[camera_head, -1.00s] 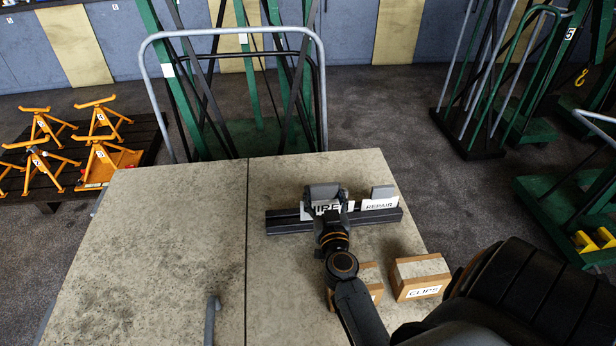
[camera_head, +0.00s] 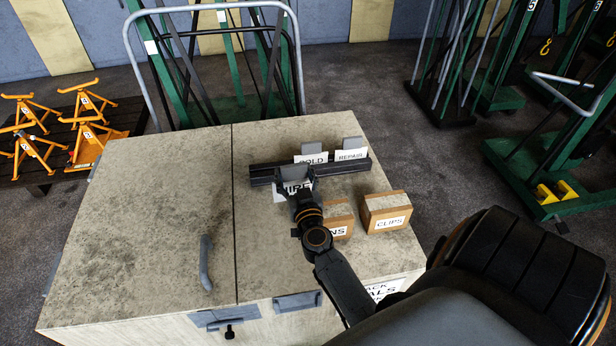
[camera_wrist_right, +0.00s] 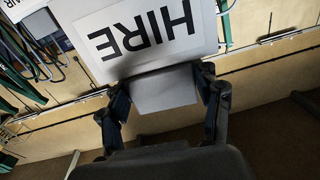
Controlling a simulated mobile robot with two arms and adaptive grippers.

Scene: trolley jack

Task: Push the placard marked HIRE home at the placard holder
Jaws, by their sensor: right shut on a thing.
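The white HIRE placard (camera_head: 281,193) is held by its grey tab in my right gripper (camera_head: 296,186), which is shut on it. In the head view it overlaps the left part of the black placard holder (camera_head: 335,168), on its near side. I cannot tell whether they touch. In the right wrist view the HIRE placard (camera_wrist_right: 150,35) fills the top, with its grey tab (camera_wrist_right: 165,90) between the fingers of my right gripper (camera_wrist_right: 163,102). My left gripper is not in view.
A placard apparently reading SOLD (camera_head: 311,161) and a REPAIR placard (camera_head: 351,155) stand at the holder's right part. The CLIPS box (camera_head: 388,211) and a partly hidden box (camera_head: 339,222) stand nearer. The worktop's (camera_head: 150,210) left half is mostly clear, with a grey handle (camera_head: 206,262).

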